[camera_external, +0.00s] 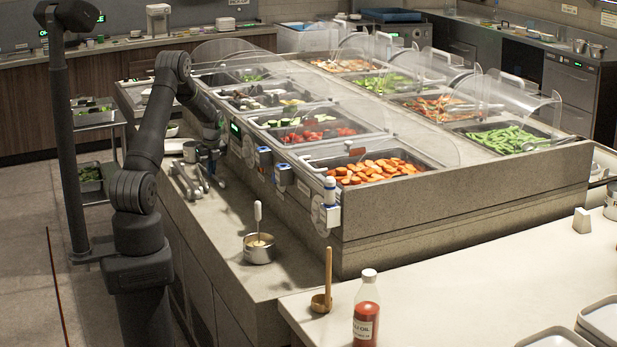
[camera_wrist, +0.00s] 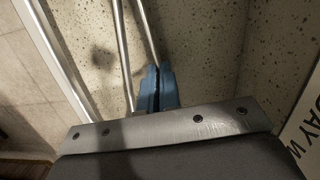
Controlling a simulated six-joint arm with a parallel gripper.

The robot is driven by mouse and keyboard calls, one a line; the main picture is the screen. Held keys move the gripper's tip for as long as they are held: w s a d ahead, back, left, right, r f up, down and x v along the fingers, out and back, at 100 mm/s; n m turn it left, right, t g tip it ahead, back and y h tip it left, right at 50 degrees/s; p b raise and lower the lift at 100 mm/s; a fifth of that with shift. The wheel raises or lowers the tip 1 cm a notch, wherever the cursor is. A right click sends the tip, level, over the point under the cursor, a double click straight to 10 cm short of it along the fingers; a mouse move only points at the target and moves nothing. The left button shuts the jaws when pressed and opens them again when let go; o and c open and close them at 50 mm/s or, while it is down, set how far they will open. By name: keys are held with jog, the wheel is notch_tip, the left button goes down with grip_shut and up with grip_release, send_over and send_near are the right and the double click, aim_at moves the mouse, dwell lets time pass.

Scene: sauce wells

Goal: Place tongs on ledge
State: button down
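Silver metal tongs (camera_wrist: 146,28) run into the narrow slit between the blue fingertips of my gripper (camera_wrist: 157,88). The fingers appear shut on one metal arm of them, and the far part is hidden behind the gripper. In the external view my gripper (camera_external: 212,150) is low over the speckled ledge (camera_external: 212,225) beside the food bar, with metal tongs (camera_external: 203,177) just below it. More tongs (camera_external: 184,183) lie on the ledge to the left. In the wrist view the ledge (camera_wrist: 200,50) fills the background. Whether the held tongs touch it cannot be told.
A small metal pot (camera_external: 259,250) with a utensil stands nearer on the ledge. A wooden ladle (camera_external: 326,290) and a chili oil bottle (camera_external: 366,312) are on the front counter. Food wells under clear guards (camera_external: 430,140) rise to the right. The ledge between tongs and pot is clear.

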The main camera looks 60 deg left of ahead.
jog(key=c, duration=1.6)
grip_release()
jog(key=shift+f, duration=0.1)
jog(key=shift+c, duration=0.2)
notch_tip(320, 180, up, 12)
jog(key=d, duration=0.1)
jog(key=shift+w+d, duration=0.15)
jog(key=shift+d, duration=0.25)
jog(key=f, duration=0.3)
jog(key=a+f, duration=0.1)
jog(key=f, duration=0.7)
jog(key=shift+a+f, duration=0.25)
jog(key=shift+a, duration=0.15)
jog(key=shift+a+r, duration=0.1)
jog(key=shift+r, duration=1.6)
